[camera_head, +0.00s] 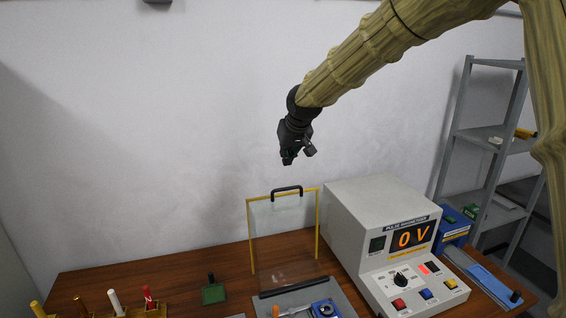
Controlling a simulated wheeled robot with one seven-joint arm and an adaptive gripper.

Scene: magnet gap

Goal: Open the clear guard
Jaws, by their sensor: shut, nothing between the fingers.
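The clear guard (284,240) is a see-through upright panel with yellow side edges, on the wooden table left of the grey instrument. A black handle (286,191) sits on its top edge. A dark strip (293,287) runs along its bottom. My gripper (289,160) is shut and empty, in the air above the handle and apart from it. The fingertips are small and dark in this view.
The grey instrument (372,222) reads "0 V" and stands right of the guard. A green block (213,293) with a dark knob and several coloured rods stand at left. A grey shelf (487,135) is at right. The air left of my gripper is clear.

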